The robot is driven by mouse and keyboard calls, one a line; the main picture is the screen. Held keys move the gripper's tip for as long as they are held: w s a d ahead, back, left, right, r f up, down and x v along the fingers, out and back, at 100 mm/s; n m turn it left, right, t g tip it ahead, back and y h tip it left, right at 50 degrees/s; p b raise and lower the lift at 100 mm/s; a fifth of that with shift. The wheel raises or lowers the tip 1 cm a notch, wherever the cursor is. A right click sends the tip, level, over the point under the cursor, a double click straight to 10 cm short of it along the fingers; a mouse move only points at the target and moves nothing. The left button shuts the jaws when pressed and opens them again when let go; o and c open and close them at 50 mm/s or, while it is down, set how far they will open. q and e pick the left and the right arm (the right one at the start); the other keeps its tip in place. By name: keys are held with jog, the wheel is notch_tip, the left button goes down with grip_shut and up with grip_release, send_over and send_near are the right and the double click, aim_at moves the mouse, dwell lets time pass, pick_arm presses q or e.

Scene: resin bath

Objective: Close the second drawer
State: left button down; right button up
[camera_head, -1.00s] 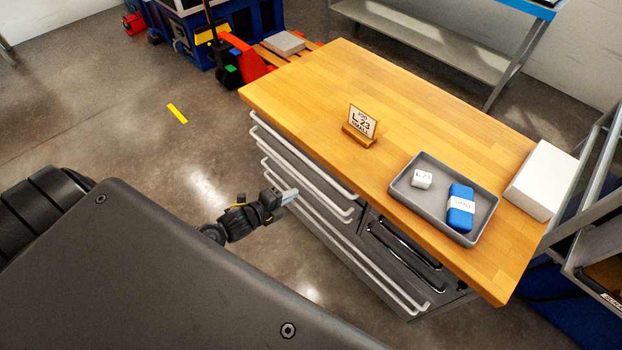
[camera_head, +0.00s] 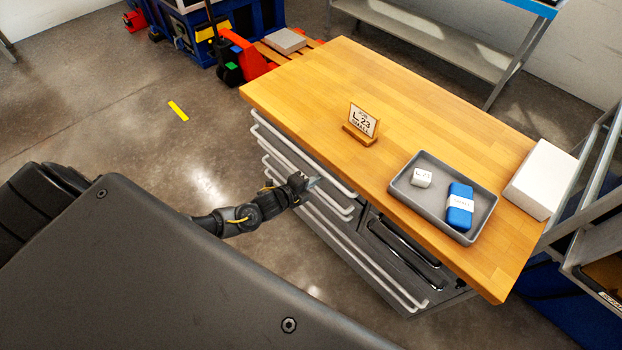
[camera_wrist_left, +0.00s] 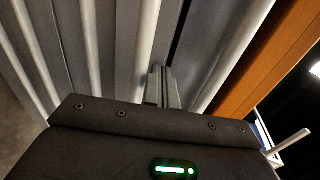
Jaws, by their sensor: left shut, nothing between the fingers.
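The grey drawer cabinet stands under the wooden worktop, with long pale handle bars across its left drawers. The second drawer's handle (camera_head: 320,192) lies below the top handle (camera_head: 300,152). My left gripper (camera_head: 313,183) is shut and empty at the drawer fronts, close to the second handle. In the left wrist view the closed fingers (camera_wrist_left: 162,88) point at the drawer fronts between pale handle bars. Whether they touch a front, and how far the drawer stands out, I cannot tell. My right gripper is not in view.
The wooden worktop (camera_head: 330,85) carries a sign on a wooden stand (camera_head: 362,122), a grey tray (camera_head: 428,207) with a white box and a blue item, and a white box (camera_head: 541,178). Black handles (camera_head: 405,245) mark the right-hand drawers. Floor left of the cabinet is clear.

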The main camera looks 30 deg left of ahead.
pick_arm(q)
jog(key=shift+w+d+b, duration=0.2)
jog(key=shift+w+b, duration=0.05)
jog(key=shift+w, duration=0.35)
jog(key=shift+w+d+b, duration=0.15)
jog(key=shift+w+b, duration=0.1)
jog(key=shift+w, duration=0.35)
jog(key=shift+r, duration=0.2)
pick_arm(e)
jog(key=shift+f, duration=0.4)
